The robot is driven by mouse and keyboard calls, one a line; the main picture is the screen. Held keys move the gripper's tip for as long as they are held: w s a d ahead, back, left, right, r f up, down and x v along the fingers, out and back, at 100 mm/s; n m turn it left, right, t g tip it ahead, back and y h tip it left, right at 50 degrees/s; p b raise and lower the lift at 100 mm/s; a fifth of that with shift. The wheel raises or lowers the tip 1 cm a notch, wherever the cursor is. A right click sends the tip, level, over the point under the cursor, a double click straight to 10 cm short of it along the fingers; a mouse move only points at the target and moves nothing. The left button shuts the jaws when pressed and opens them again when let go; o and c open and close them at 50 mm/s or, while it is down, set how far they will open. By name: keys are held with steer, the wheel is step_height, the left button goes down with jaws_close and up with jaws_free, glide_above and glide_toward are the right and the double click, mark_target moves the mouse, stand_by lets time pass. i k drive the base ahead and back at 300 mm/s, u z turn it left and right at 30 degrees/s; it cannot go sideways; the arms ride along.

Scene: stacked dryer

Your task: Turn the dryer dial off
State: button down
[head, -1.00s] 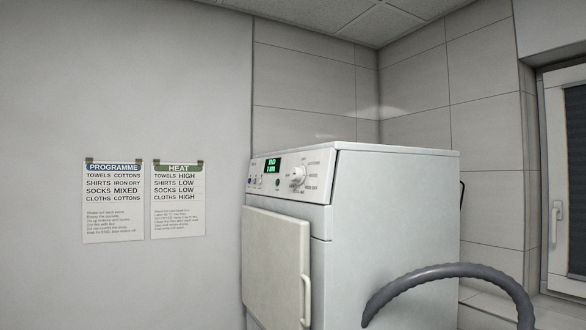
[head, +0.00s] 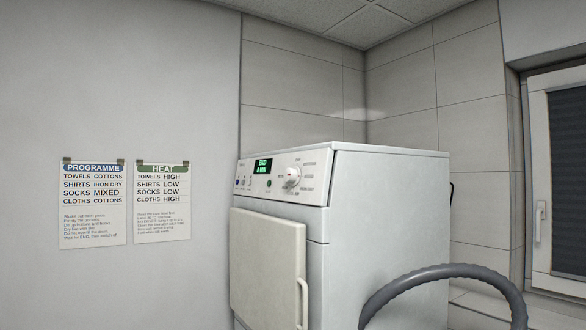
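The white dryer (head: 388,215) stands in the middle of the head view, its control panel facing left. The round white dial (head: 292,175) sits on the right part of the panel, with small printed labels around it. A small red mark shows on the dial, but its exact setting is too small to read. To the left of the dial is a lit green display (head: 263,166), which appears to read "END" on its top line. My gripper is not in view, and nothing touches the dial.
The dryer door (head: 268,268) below the panel is closed, with a handle (head: 303,302) at its right edge. A grey curved hose (head: 440,272) arches at the lower right. PROGRAMME (head: 93,203) and HEAT (head: 162,202) sheets hang on the left wall. A window (head: 560,170) is at right.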

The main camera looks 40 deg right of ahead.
mark_target(292, 176)
steer(key=z, duration=1.05)
steer(key=k, duration=0.9)
steer(key=i, duration=0.65)
steer(key=z, duration=0.05)
